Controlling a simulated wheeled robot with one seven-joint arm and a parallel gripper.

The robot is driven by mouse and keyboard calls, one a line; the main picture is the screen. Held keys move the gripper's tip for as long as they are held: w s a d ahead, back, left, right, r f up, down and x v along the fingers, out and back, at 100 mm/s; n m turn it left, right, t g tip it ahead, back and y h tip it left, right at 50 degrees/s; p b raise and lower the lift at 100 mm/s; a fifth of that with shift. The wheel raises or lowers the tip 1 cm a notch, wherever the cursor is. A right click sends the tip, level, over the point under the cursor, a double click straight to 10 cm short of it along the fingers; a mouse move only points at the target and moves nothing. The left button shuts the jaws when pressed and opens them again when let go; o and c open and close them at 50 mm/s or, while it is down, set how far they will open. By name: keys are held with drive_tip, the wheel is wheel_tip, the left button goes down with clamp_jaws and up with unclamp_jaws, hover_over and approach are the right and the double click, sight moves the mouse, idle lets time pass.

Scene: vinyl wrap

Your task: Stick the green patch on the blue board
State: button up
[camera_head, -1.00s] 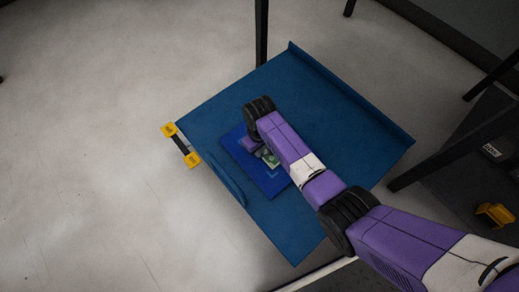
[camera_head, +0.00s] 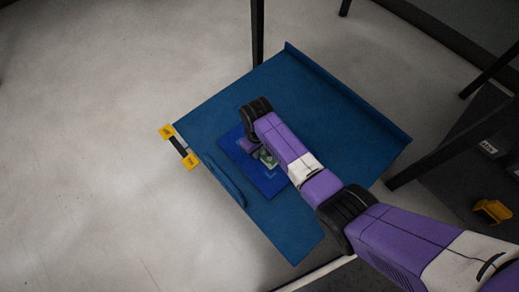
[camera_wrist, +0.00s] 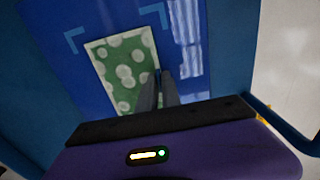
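The green patch (camera_wrist: 122,62), with pale round spots, is over the face of the blue board (camera_wrist: 195,75) in the wrist view. It is slightly turned relative to two light-blue corner marks on the board. My gripper (camera_wrist: 159,76) is over the patch's lower right edge, its two fingers close together. I cannot tell whether the patch's edge is between the fingertips. In the head view, the patch (camera_head: 268,159) is partly hidden by my arm, over the board (camera_head: 267,184). Whether the patch lies fully flat is unclear.
The board rests on a larger blue surface (camera_head: 290,225) with a raised right edge and a curved blue handle (camera_head: 223,180) at left. A yellow-ended black bracket (camera_head: 179,147) is on its left side. Dark posts stand behind and at right. A yellow piece (camera_head: 492,211) lies at far right.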

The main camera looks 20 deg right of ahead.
drive_tip(key=o, duration=0.3)
drive_tip(key=shift+o, duration=0.2)
drive_tip(key=shift+r, duration=0.1)
wheel_tip(320, 180, up, 8)
drive_tip(key=p, duration=0.5)
drive_tip(key=shift+f, duration=0.2)
